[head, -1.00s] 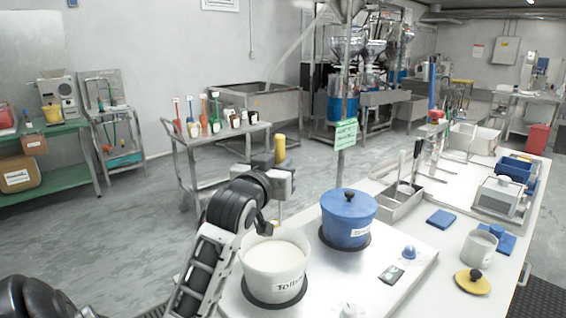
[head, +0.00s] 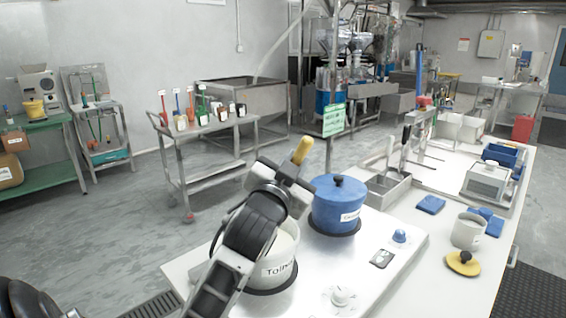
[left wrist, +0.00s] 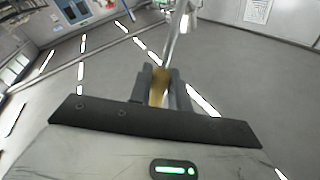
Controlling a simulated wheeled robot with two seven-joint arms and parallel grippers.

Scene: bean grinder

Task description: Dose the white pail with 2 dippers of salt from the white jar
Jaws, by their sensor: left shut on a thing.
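A white pail (head: 284,250) with a printed label stands on a round dark plate at the near left of the white worktop, partly hidden by my left arm. My left gripper (head: 290,180) is above the pail and shut on a dipper with a yellow handle (head: 302,150), which leans to the right. The left wrist view shows the handle (left wrist: 158,88) between the fingers and a thin metal rod beyond it. I cannot see the dipper's bowl clearly. The white jar (head: 467,232) stands open at the right. A yellow lid (head: 463,263) with a black knob lies beside it. My right gripper is not in view.
A blue lidded pot (head: 338,208) stands just behind and right of the pail. A metal tray (head: 390,192), blue cloth (head: 431,204), blue knob (head: 399,236) and white knob (head: 341,296) are on the worktop.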

